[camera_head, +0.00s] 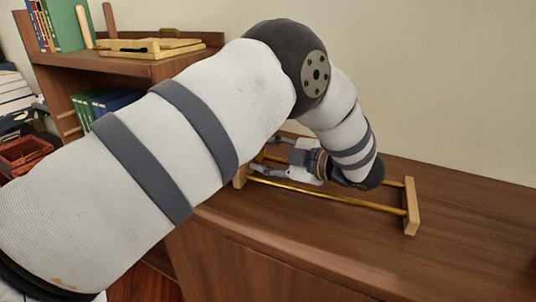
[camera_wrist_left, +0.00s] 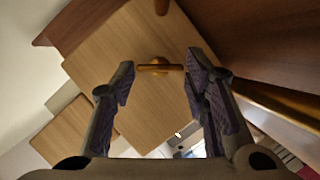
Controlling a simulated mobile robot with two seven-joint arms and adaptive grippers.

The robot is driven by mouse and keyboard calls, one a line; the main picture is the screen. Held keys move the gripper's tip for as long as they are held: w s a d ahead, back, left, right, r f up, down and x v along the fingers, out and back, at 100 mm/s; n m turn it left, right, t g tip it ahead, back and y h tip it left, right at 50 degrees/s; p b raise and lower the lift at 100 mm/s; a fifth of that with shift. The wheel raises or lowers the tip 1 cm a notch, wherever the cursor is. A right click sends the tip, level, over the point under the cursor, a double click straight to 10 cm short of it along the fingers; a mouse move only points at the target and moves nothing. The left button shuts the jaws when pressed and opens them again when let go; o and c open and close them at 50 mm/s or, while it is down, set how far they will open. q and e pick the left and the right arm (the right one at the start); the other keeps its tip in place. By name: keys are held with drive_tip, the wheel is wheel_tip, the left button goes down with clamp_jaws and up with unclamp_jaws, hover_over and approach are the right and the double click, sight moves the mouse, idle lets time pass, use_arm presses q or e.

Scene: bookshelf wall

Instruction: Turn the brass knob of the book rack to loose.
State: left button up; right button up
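The book rack has pale wooden end blocks (camera_head: 411,206) joined by brass rails (camera_head: 335,196) and stands on the brown wooden top. In the left wrist view, the brass knob (camera_wrist_left: 160,68) is a short crossbar lying level in the picture on a pale wooden panel (camera_wrist_left: 145,110). My left gripper (camera_head: 259,155) reaches over the rack toward its left end. In the left wrist view my left gripper (camera_wrist_left: 161,80) is open, with one finger on each side of the knob and gaps visible. The knob is hidden in the head view. My right gripper is not in view.
A shelf unit (camera_head: 120,68) at the left holds a pale wooden stand (camera_head: 150,46) and books (camera_head: 105,102). A red tray (camera_head: 24,152) is at the far left. The brown top (camera_head: 465,225) is clear right of the rack. A plain wall stands behind.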

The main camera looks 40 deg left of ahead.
use_arm(q)
drive_tip(key=c, duration=0.5)
drive_tip(key=shift+r+n, duration=0.1)
drive_tip(key=shift+n, duration=0.2)
drive_tip(key=shift+f+n+t+y+p, duration=0.2)
drive_tip(key=shift+n+t+y+p, duration=0.25)
drive_tip(key=shift+n, duration=0.35)
drive_tip(key=o, duration=0.8)
drive_tip(key=shift+o, duration=0.2)
drive_tip(key=shift+d, duration=0.15)
drive_tip(key=d, duration=0.4)
drive_tip(key=d+r, duration=0.1)
drive_tip(key=d, duration=0.2)
drive_tip(key=shift+s+d, duration=0.1)
drive_tip(key=shift+s, duration=0.05)
